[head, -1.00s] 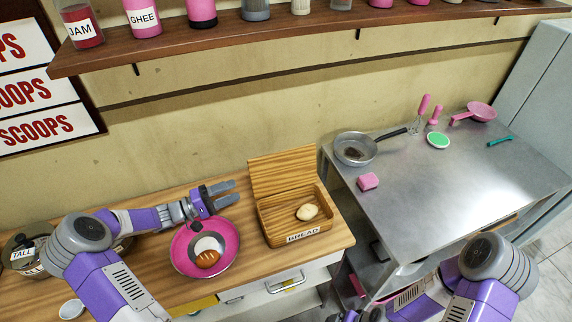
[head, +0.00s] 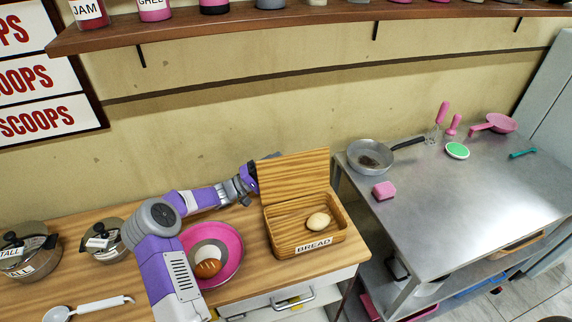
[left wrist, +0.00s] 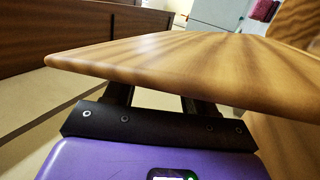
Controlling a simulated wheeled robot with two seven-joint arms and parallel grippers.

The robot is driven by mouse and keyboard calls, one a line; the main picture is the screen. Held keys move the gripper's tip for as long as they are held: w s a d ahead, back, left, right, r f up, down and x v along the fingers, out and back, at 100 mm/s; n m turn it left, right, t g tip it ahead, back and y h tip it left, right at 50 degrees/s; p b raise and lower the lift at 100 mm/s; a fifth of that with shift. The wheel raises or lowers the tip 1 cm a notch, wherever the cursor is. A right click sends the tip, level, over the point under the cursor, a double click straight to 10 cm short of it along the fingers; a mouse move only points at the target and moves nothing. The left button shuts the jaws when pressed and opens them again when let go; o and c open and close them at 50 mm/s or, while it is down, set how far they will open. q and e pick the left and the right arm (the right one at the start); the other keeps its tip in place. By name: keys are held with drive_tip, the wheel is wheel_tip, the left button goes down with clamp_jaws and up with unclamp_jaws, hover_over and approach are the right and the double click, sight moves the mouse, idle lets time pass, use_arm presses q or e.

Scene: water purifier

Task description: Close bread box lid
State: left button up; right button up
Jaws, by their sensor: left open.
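The wooden bread box (head: 309,244), labelled BREAD, stands on the wooden counter with a bread roll (head: 318,221) inside. Its lid (head: 294,174) stands up open at the back of the box. My left gripper (head: 258,172) is behind the lid's left edge, its fingers partly hidden by the lid. In the left wrist view the lid (left wrist: 190,65) lies across the front of the open fingers (left wrist: 160,101) and hides their tips. I cannot tell whether they touch it. My right gripper is out of view.
A pink plate (head: 226,268) with food stands left of the box, under my left arm. Pots (head: 32,262) and a ladle (head: 95,306) are farther left. A metal table (head: 450,220) with a pan (head: 371,157) and a pink sponge (head: 384,190) is at right.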

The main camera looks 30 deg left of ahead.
use_arm(q)
drive_tip(key=shift+x, duration=1.05)
drive_tip(key=shift+c, duration=0.3)
clamp_jaws()
